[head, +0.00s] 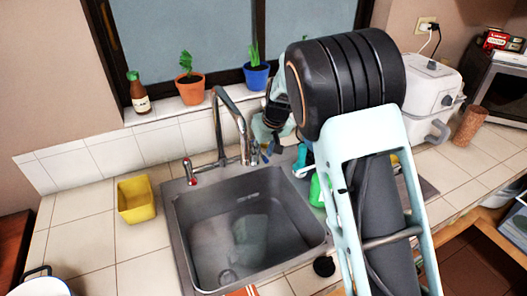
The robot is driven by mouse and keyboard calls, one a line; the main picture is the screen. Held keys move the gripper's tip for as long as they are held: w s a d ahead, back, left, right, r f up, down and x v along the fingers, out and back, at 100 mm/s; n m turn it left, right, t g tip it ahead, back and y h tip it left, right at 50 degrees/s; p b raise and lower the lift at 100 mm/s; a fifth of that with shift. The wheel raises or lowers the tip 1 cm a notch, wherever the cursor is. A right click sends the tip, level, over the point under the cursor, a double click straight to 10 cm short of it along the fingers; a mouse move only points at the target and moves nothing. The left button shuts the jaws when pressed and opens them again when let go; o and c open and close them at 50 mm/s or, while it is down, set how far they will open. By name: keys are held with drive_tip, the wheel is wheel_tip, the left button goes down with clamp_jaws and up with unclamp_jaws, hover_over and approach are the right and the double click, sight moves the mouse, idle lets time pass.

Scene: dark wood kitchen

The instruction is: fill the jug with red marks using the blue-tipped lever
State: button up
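A faint, see-through shape (250,238), perhaps the jug, is inside the grey sink (178,235). I cannot make out red marks on it or how full it is. The curved metal faucet (219,125) stands behind the sink, and its spout reaches over the basin. A red-tipped lever (188,168) stands left of the faucet. My gripper (264,150) is just right of the faucet, at the sink's back edge. A small blue patch beside its fingers may be the blue-tipped lever, which is mostly hidden. The finger opening is too small and covered to read.
A yellow container (136,199) stands left of the sink. A brown bottle (138,93), an orange pot (190,88) and a blue pot (257,77) line the sill. Green items (317,190) are partly behind my arm. A white appliance (431,88) stands at right.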

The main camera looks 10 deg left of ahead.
drive_tip(key=shift+c, duration=0.6)
clamp_jaws()
drive_tip(key=n+b, duration=0.1)
drive_tip(key=w+d+n+b, duration=0.1)
drive_tip(key=b, duration=0.1)
drive_tip(key=shift+w+d+n+g+y, duration=0.2)
drive_tip(key=shift+d+n+g+y, duration=0.05)
drive_tip(key=shift+n+g+y, duration=0.15)
drive_tip(key=shift+o, duration=0.6)
unclamp_jaws()
